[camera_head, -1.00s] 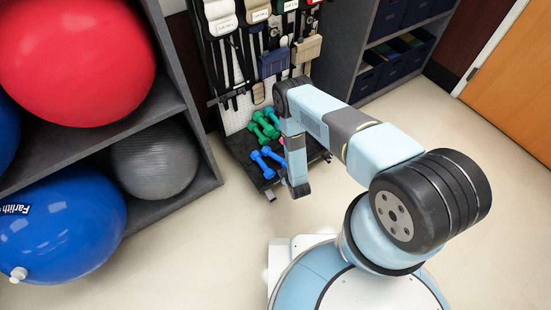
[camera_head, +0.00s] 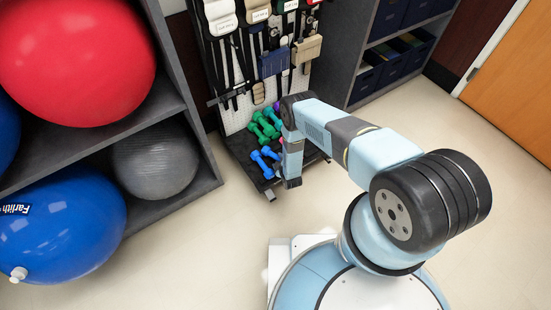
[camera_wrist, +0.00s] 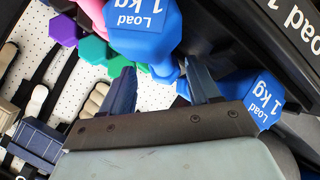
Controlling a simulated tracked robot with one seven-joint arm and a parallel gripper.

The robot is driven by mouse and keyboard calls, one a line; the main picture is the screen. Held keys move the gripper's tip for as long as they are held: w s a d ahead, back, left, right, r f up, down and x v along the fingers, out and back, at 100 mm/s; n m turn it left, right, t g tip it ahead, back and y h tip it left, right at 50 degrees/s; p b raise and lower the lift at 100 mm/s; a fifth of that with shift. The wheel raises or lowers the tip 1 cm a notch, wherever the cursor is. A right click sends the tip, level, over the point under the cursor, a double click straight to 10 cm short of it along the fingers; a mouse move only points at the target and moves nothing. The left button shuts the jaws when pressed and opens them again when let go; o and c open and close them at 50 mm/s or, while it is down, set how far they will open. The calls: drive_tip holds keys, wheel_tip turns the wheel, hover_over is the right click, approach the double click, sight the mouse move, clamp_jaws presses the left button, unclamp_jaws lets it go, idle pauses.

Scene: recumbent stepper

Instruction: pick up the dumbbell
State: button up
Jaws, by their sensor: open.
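Two blue dumbbells (camera_head: 262,164) lie on the low black rack shelf at the foot of the pegboard. In the wrist view, large blue heads marked "Load 1 kg" show at the top (camera_wrist: 145,30) and at the right (camera_wrist: 255,97); I cannot tell if they belong to one dumbbell. My gripper (camera_wrist: 157,68) is open, with its two dark fingers apart and pointing towards the blue dumbbells. Nothing is clearly held between them. In the head view my arm reaches down just right of the blue dumbbells, and the fingers cannot be made out.
Green dumbbells (camera_head: 264,127) lie behind the blue ones, and a purple one (camera_wrist: 66,30) and a pink one (camera_wrist: 95,12) show nearby. Straps and pouches hang on the pegboard (camera_wrist: 75,65) above. A shelf of exercise balls (camera_head: 155,158) stands left. The floor (camera_head: 215,240) in front is clear.

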sight(276, 159)
drive_tip(key=shift+x, duration=1.85)
drive_tip(key=shift+s, duration=0.1)
drive_tip(key=shift+c, duration=0.3)
drive_tip(key=shift+f, duration=0.1)
clamp_jaws()
drive_tip(key=shift+s, duration=0.1)
